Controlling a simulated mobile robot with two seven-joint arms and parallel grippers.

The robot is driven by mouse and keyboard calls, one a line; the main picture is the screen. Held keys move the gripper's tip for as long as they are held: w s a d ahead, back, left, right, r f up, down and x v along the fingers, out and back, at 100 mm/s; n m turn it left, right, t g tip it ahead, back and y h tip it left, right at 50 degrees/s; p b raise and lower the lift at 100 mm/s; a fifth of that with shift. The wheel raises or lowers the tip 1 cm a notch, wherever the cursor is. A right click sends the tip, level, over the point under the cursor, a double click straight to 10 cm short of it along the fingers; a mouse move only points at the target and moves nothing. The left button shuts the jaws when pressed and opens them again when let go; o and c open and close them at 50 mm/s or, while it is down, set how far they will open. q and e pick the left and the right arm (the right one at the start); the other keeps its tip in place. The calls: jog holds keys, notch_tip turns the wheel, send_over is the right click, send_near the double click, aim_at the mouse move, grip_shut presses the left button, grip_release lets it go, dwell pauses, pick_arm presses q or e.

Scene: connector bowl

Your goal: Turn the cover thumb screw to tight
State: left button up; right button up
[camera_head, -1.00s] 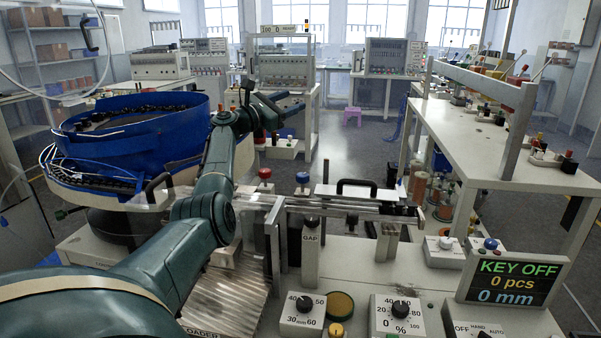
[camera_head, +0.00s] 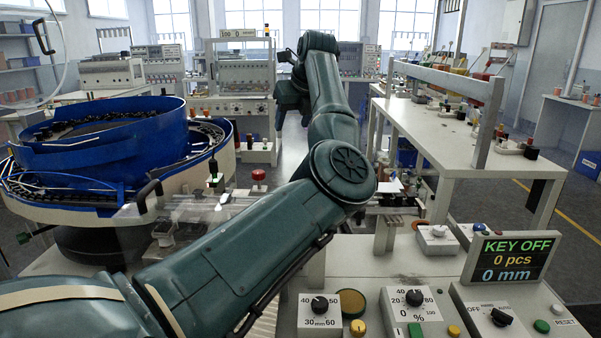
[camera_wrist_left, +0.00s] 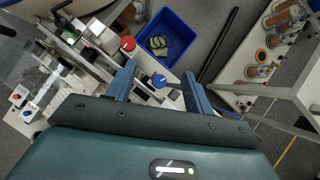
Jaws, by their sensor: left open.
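My left gripper (camera_wrist_left: 159,70) is open, with its two blue-grey fingers apart and nothing held between them. In the head view its hand (camera_head: 288,92) is raised beyond the machine, at the far end of my bent arm. A blue knob (camera_wrist_left: 158,80) on a pale block shows between the fingers in the wrist view; I cannot tell its distance from them. A red knob (camera_wrist_left: 128,43) is up and left of it, also in the head view (camera_head: 258,175). A clear cover (camera_head: 185,212) with a black handle (camera_head: 149,194) is at left. I cannot tell which part is the cover thumb screw.
The blue bowl feeder (camera_head: 105,140) stands at left. A dial panel (camera_head: 410,308) and a KEY OFF display (camera_head: 512,257) are at front right. A white bench (camera_head: 440,130) stands at right.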

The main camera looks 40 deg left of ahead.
pick_arm(q)
jog(key=s+d+m+h, duration=0.1)
jog(key=d+h, duration=0.2)
jog(key=d, duration=0.2)
jog(key=shift+g, duration=0.3)
jog(key=p+x, duration=0.1)
jog(key=x, duration=1.2)
jog(key=shift+a+f, duration=0.15)
jog(key=shift+f, duration=0.25)
pick_arm(e)
jog(key=shift+s+a, duration=0.1)
jog(key=shift+s, duration=0.35)
pick_arm(q)
jog(key=c, duration=1)
jog(key=shift+o, duration=0.2)
pick_arm(e)
jog(key=shift+w+r, duration=0.1)
jog(key=shift+r, duration=0.05)
